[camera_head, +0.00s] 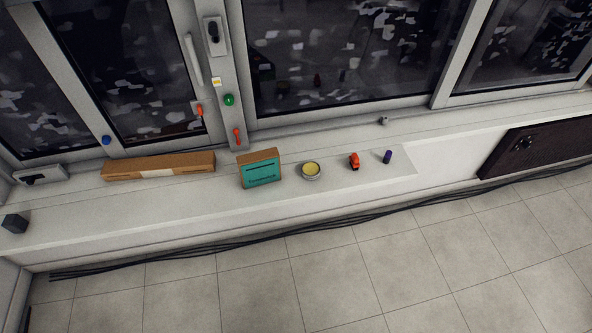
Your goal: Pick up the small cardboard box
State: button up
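A small cardboard box (260,169) with a teal front face stands upright on the white window ledge (345,205), left of the middle of the view. Its brown cardboard shows along the top and edges. A long, low brown cardboard box (158,166) with a pale label lies on the ledge to its left, close to the window frame. A gap separates the two boxes. My gripper is not in view.
Right of the teal-fronted box are a round tin (311,171) with a yellow top, a small orange object (354,161) and a dark purple cylinder (388,157). A dark cube (15,223) sits at the far left. Black cables (300,230) run below the ledge. The tiled floor (330,285) is clear.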

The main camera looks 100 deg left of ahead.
aim_at(257, 168)
jog(key=u, duration=3.1)
jog(key=k, duration=0.2)
jog(key=u, duration=2.3)
jog(key=i, duration=1.65)
jog(key=u, duration=0.25)
